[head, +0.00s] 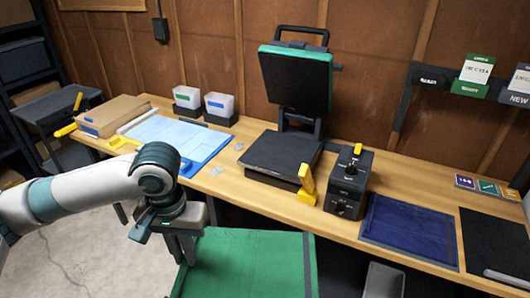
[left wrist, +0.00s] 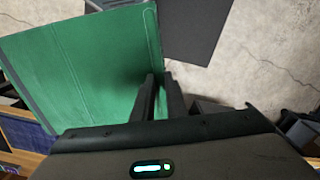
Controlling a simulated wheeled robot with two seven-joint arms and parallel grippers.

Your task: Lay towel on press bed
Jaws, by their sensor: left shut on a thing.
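A green towel (head: 245,265) with a darker stripe near one side hangs in front of the bench, low in the head view. My left gripper (head: 188,252) is shut on its left edge. The left wrist view shows the green towel (left wrist: 85,75) spread out to the left of my left gripper's fingers (left wrist: 160,85). The press bed (head: 280,152) is a flat dark plate on the bench, with nothing on it. The green-edged upper plate of the press (head: 297,78) is raised above and behind it. My right gripper is not in view.
A yellow handle (head: 306,184) stands at the bed's front right corner, beside a black control box (head: 347,182). A navy cloth (head: 410,225) lies to the right. On the left are a light blue sheet (head: 165,135), two white bins (head: 220,104) and a cardboard box (head: 110,115).

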